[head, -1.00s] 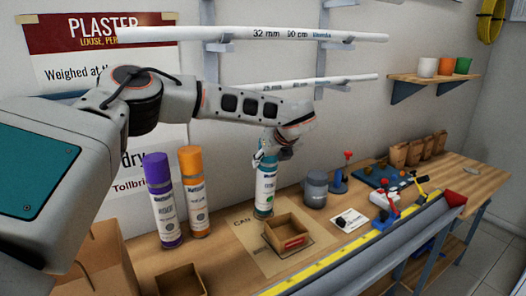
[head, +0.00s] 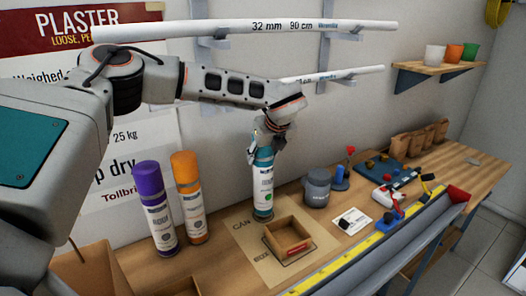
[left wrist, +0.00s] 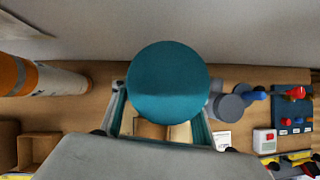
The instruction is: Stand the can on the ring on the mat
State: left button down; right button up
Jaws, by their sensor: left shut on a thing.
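The teal-topped can (head: 264,187) stands upright at the back of the beige mat (head: 248,245), beside the printed word CAN. Its base hides any ring below it, and I cannot tell whether it rests on the mat or hovers just above. My left gripper (head: 262,147) is shut on the can near its top, coming down from above. In the left wrist view the can's round teal top (left wrist: 168,82) lies between the two fingers. My right gripper is not in view.
An open box (head: 288,237) sits on the mat in front of the can. A purple-capped can (head: 158,215) and an orange-capped can (head: 191,200) stand to the left. A grey jar (head: 317,188) stands close on the right. White pipes (head: 250,30) hang on the wall above.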

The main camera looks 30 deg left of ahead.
pick_arm(q)
jog(key=shift+d+f, duration=0.1)
jog(key=shift+f, duration=0.5)
jog(key=shift+s+d, duration=0.1)
jog(key=c, duration=1.3)
grip_release()
jog(key=shift+f, duration=0.15)
jog(key=shift+o, duration=0.9)
